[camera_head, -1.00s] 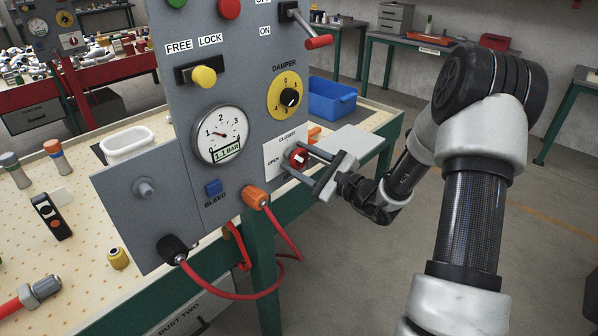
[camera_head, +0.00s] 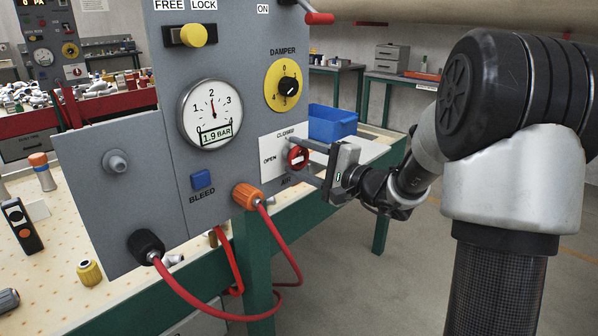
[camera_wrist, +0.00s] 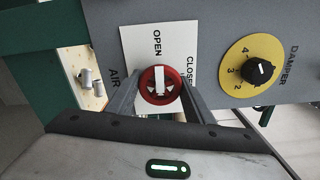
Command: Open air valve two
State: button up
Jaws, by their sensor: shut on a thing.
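I read no number on the plate. In the wrist view the knob (camera_wrist: 160,85) sits between the fingers of my gripper (camera_wrist: 161,88), and its white bar points toward OPEN. My gripper (camera_head: 306,160) is shut on the knob, coming from the right in the head view. The pressure gauge (camera_head: 211,113) reads 1.9 BAR.
The yellow damper dial (camera_head: 273,92) is above the valve. A blue BLEED button (camera_head: 201,179) and an orange hose connector (camera_head: 246,196) with a red hose (camera_head: 287,245) are to its left and below. A blue bin (camera_head: 332,124) stands behind. Floor at right is open.

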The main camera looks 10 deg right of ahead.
jog(key=shift+f+n+b, duration=0.1)
jog(key=shift+n+b, duration=0.2)
jog(key=o, duration=1)
jog(key=shift+o, duration=0.2)
jog(key=shift+s+d, duration=0.1)
jog(key=p+v, duration=0.1)
jog(key=v, duration=1.6)
jog(key=shift+p, duration=0.3)
